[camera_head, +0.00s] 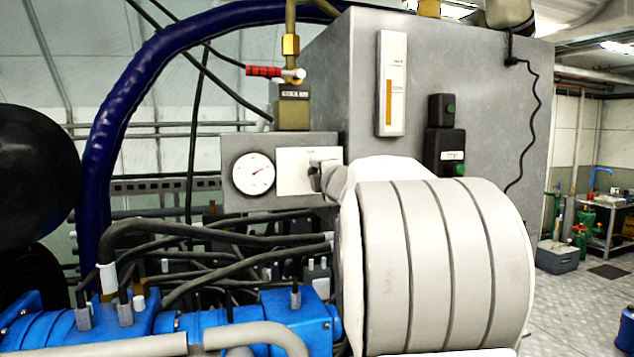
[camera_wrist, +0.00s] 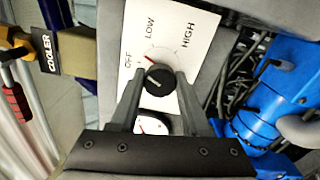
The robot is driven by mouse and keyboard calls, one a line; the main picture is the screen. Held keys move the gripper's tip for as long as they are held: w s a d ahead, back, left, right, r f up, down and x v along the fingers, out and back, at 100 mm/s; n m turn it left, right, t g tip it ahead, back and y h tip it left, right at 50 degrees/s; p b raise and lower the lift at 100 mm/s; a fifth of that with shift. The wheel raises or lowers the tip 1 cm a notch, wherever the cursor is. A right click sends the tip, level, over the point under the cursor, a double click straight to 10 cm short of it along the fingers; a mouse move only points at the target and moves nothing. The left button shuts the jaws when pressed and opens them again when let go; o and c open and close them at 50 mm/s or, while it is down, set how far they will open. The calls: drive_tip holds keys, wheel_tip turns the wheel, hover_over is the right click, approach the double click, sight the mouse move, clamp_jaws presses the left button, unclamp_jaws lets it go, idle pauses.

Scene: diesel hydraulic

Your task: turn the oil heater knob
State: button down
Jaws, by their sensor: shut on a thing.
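The oil heater knob (camera_wrist: 158,80) is a round black dial on a white plate (camera_wrist: 182,40) marked OFF, LOW and HIGH, seen rotated in the wrist view. My gripper (camera_wrist: 157,78) has one finger on each side of the knob and is shut on it. A small red mark shows at the knob's edge near OFF and LOW; I cannot tell the exact setting. In the head view the plate (camera_head: 293,172) is on the grey box front, and my gripper (camera_head: 318,178) reaches its right part. There my fingers and wrist hide the knob.
A round white gauge (camera_head: 254,174) is beside the plate, and it shows between my fingers in the wrist view (camera_wrist: 150,125). A brass valve with a red handle (camera_head: 264,71) is above. Black hoses (camera_head: 220,238) and blue machinery (camera_head: 120,325) lie below. The floor at right (camera_head: 590,290) is mostly clear.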

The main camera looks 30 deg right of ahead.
drive_tip(key=n+b, duration=0.2)
drive_tip(key=n, duration=0.2)
drive_tip(key=shift+n, duration=0.4)
idle(0.4)
drive_tip(key=shift+c, duration=1.9)
unclamp_jaws()
drive_tip(key=shift+s+a, duration=0.1)
